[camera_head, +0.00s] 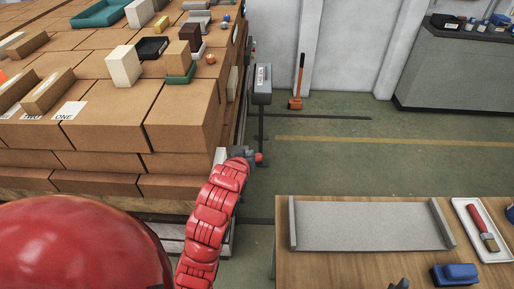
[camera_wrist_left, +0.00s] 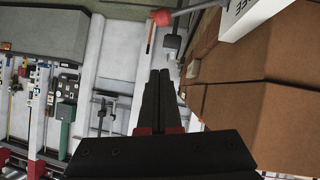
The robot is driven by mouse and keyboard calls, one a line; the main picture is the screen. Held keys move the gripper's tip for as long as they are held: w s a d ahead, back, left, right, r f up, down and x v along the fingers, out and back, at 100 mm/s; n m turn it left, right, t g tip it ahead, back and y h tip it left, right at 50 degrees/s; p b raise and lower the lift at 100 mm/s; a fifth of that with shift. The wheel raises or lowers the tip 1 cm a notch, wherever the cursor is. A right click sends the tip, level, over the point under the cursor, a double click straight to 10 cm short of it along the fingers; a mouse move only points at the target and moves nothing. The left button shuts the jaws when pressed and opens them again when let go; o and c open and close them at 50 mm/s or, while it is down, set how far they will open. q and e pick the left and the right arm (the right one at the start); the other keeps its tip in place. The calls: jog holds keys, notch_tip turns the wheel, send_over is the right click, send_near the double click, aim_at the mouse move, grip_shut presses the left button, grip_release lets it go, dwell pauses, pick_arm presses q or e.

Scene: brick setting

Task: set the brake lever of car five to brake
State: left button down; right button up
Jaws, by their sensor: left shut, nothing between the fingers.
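My left gripper (camera_head: 245,154) is at the end of the red arm, beside the right side of the brick-coloured stack. In the left wrist view its dark fingers (camera_wrist_left: 160,74) are shut with nothing between them. A red ball knob (camera_head: 258,158) shows just right of the gripper. The wrist view shows the red knob (camera_wrist_left: 162,17) on a thin grey rod (camera_wrist_left: 200,8), beyond the fingertips and apart from them in the picture. This looks like a brake lever. Whose car it belongs to cannot be read. A small dark tip at the bottom edge may be my right gripper (camera_head: 399,284).
The loaded stack (camera_head: 185,115) bears blocks and trays. A grey box on a post (camera_head: 262,85) stands behind the knob. A table (camera_head: 350,268) with a grey tray (camera_head: 370,225), a brush (camera_head: 481,228) and a blue block (camera_head: 455,274) is at right. Green floor between is clear.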

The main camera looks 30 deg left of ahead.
pick_arm(q)
jog(key=shift+s+a+f+g, duration=0.15)
jog(key=shift+s+f+g, duration=0.05)
jog(key=shift+s+g, duration=0.1)
jog(key=s+d+f+p+x, duration=0.1)
jog(key=p+x, duration=0.3)
jog(key=x, duration=0.8)
jog(key=shift+w+f, duration=0.2)
jog(key=shift+f, duration=0.7)
